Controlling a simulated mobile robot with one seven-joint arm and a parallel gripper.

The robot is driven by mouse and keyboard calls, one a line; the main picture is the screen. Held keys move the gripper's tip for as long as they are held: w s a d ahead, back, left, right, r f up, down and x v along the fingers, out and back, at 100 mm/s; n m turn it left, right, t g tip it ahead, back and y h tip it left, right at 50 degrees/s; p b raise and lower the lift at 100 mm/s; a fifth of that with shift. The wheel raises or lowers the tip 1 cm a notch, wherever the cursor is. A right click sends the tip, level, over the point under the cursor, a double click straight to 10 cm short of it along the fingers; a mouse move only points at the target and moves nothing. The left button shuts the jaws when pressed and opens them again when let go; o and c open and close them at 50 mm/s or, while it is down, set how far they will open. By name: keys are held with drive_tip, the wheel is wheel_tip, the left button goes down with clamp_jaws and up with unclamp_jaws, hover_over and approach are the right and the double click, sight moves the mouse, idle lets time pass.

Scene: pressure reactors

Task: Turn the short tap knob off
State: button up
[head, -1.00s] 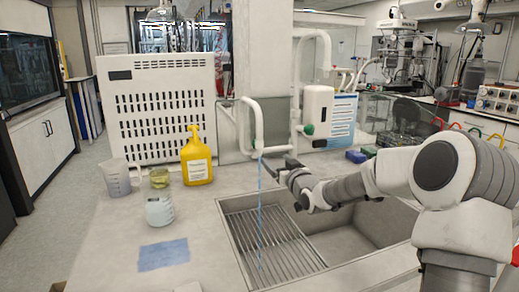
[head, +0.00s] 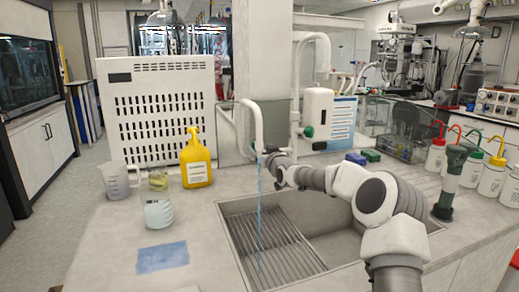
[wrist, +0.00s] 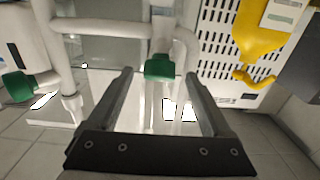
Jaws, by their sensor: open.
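The short tap (head: 258,122) is a white curved pipe at the back of the sink in the head view. A thin blue stream of water (head: 260,205) falls from it into the sink. Its green knob (wrist: 158,67) shows in the wrist view, between or just beyond my fingertips; I cannot tell whether they touch it. My gripper (wrist: 159,76) is open, with one finger on each side of the knob. In the head view my gripper (head: 270,154) is small, at the short tap, and largely hides the knob.
The tall tap (head: 309,42) with another green knob (head: 308,131) stands just right; that knob is left in the wrist view (wrist: 17,86). A yellow bottle (head: 196,172), beakers (head: 158,212) and a blue cloth (head: 162,257) are left of the sink (head: 335,248). Several wash bottles (head: 490,180) stand right.

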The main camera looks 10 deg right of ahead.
drive_tip(key=shift+x, duration=0.95)
clamp_jaws()
